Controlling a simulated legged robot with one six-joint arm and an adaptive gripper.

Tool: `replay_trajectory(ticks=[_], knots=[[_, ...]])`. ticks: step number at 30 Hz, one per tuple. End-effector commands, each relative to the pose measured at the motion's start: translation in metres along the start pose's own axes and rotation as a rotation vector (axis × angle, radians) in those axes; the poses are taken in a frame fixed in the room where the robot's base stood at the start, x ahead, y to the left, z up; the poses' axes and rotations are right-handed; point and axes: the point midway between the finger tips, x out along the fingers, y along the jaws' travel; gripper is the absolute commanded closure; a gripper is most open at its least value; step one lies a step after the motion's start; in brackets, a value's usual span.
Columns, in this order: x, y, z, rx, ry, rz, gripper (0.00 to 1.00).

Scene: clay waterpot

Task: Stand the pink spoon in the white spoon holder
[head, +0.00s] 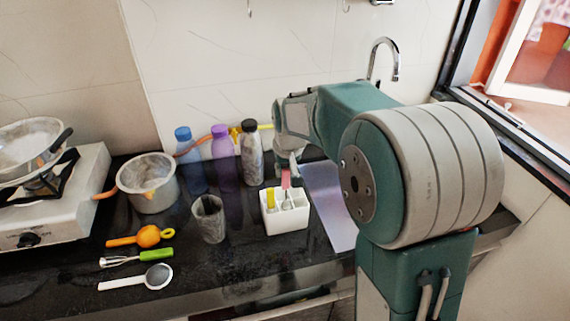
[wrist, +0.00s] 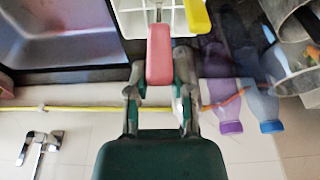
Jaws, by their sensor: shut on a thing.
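The white spoon holder (head: 285,221) stands on the dark counter and fills the top of the wrist view (wrist: 129,22). A yellow-handled utensil (head: 270,198) stands in its left part in the head view. My gripper (head: 288,168) is shut on the pink handle of the pink spoon (head: 286,180), above the holder. In the wrist view, the pink handle (wrist: 159,52) lies between my two fingers, and a thin grey stem runs from it toward the holder's openings. The spoon looks roughly upright. I cannot tell how deep its lower end sits.
Blue (head: 189,158), purple (head: 223,158) and dark (head: 251,153) bottles stand behind the holder. A grey cup (head: 208,219) stands to its left, a pot (head: 149,183) further left. An orange scoop, green-handled whisk and strainer lie front left. The sink (head: 329,205) is right.

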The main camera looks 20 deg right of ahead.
Motion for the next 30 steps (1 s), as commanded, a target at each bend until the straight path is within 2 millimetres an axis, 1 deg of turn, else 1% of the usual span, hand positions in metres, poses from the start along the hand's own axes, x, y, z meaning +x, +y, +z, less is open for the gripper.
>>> replay_trajectory(ticks=[15,22,30], knots=[[0.030,0.000,0.008,0.000,-0.001,0.000,1.00],[0.037,0.000,0.010,0.000,0.001,0.000,1.00],[0.038,0.000,0.010,0.000,0.001,0.000,1.00]])
